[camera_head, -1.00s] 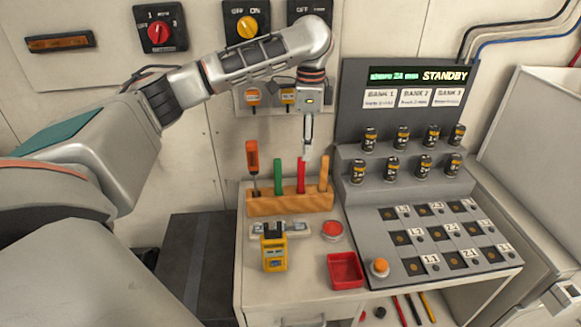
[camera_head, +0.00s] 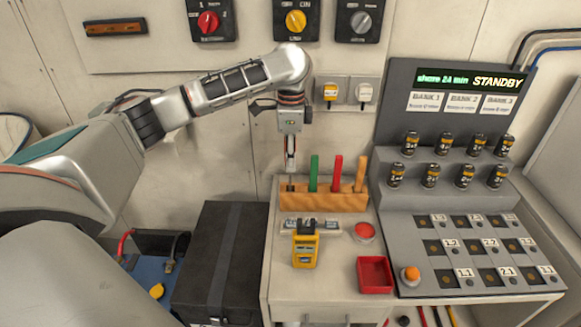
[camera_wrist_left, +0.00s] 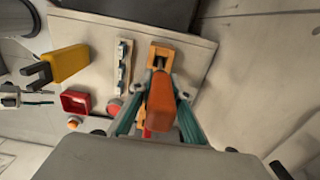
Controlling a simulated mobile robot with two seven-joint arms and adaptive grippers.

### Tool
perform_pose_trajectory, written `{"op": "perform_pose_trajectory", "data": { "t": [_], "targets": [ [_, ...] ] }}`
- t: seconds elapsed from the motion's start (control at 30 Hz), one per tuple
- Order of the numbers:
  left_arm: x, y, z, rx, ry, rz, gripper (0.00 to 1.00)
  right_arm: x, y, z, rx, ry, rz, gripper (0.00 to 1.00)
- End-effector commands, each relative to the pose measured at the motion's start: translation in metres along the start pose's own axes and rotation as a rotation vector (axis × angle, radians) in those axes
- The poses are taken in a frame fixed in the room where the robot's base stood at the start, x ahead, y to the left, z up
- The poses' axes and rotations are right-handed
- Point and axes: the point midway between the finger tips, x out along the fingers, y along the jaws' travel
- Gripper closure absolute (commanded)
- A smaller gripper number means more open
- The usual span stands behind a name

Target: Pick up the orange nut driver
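The orange nut driver (camera_wrist_left: 160,104) stands upright at the left end of the wooden tool rack (camera_head: 322,203). In the left wrist view its orange handle lies between the two teal fingers of my left gripper (camera_wrist_left: 161,88). The fingers are spread, one on each side of the handle; firm contact does not show. In the head view my left gripper (camera_head: 291,165) points straight down over the rack's left end and hides most of the nut driver. The right gripper is not in view.
Green (camera_head: 314,174), red (camera_head: 337,174) and tan (camera_head: 361,174) handles stand in the rack to the right. In front are a yellow device (camera_head: 305,250), a red button (camera_head: 365,232) and a red tray (camera_head: 375,274). A sloped console (camera_head: 450,205) with batteries stands at right.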

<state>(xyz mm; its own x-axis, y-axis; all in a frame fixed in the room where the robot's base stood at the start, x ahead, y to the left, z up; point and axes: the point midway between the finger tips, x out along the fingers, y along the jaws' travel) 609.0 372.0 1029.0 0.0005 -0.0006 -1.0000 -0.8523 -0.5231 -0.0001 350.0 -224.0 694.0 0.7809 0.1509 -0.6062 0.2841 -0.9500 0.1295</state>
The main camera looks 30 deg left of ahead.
Motion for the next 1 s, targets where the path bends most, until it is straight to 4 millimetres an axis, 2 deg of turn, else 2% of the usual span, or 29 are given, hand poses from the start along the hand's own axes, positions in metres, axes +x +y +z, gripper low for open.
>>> {"op": "perform_pose_trajectory", "data": {
  "t": [0.3,0.47,0.77,1.0],
  "targets": [
    [-0.001,0.000,0.000,0.000,0.000,-0.001,1.00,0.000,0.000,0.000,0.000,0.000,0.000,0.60],
    [-0.010,-0.001,0.000,-0.001,0.001,-0.003,1.00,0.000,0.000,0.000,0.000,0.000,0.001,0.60],
    [-0.054,-0.002,0.000,-0.001,0.002,-0.005,1.00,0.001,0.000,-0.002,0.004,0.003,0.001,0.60],
    [-0.106,-0.002,-0.001,0.000,0.002,-0.007,1.00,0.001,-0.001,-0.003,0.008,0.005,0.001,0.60]
  ]
}}
